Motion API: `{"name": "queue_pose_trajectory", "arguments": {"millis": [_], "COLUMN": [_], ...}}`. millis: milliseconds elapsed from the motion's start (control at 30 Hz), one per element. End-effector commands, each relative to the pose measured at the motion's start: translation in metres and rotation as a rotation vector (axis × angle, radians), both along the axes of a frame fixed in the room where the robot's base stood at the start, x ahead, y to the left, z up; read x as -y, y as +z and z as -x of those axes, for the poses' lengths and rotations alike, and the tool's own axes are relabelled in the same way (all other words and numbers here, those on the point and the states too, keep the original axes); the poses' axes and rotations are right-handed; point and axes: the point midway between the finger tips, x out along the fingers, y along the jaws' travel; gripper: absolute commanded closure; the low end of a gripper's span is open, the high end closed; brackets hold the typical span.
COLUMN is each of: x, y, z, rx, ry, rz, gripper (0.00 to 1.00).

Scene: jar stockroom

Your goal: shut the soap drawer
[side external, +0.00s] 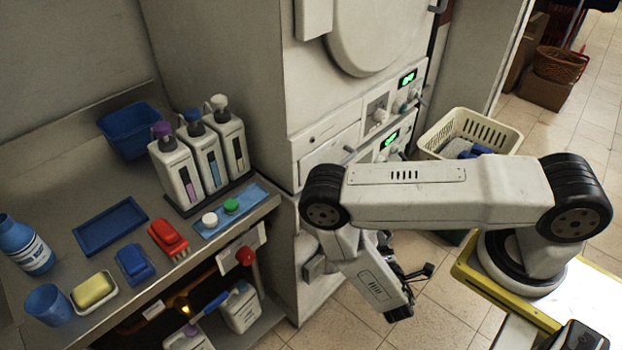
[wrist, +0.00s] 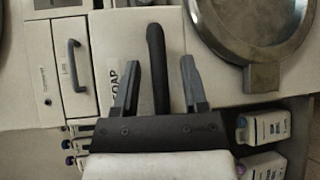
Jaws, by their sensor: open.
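The soap drawer (wrist: 112,45) shows in the wrist view as a pale front with the word SOAP, partly covered by my gripper. Its long dark handle (wrist: 156,55) runs between the two fingers of my gripper (wrist: 160,85). The fingers are spread apart, one on each side of the handle, and I see no contact. How far out the drawer stands cannot be told from here. In the side view my gripper (side external: 408,278) hangs below my forearm in front of the white machine (side external: 300,255), and my arm covers part of the machine's front.
A smaller drawer with a grey handle (wrist: 75,66) sits left of the soap drawer. A round door (wrist: 250,45) is at the right. The counter at left holds several dispensers (side external: 180,180), brushes and a blue tray (side external: 110,226). A cream basket (side external: 468,128) stands behind my arm.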

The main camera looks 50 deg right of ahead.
Motion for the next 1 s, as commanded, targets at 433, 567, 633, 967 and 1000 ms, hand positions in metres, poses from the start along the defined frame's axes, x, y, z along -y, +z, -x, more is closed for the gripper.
{"name": "queue_pose_trajectory", "arguments": {"millis": [433,567,633,967,1000], "x": [-0.0001,-0.0001,-0.0001,-0.0001,-0.0001], "y": [0.0,0.0,-0.0001,-0.0001,-0.0001], "z": [0.0001,0.0001,0.0002,0.0002,0.0002], "rx": [0.0,-0.001,-0.001,-0.001,-0.001], "ry": [0.0,0.0,0.0,0.0,0.0], "rz": [0.0,-0.001,-0.001,-0.001,-0.001], "gripper": [1.0,1.0,1.0,1.0,1.0]}}
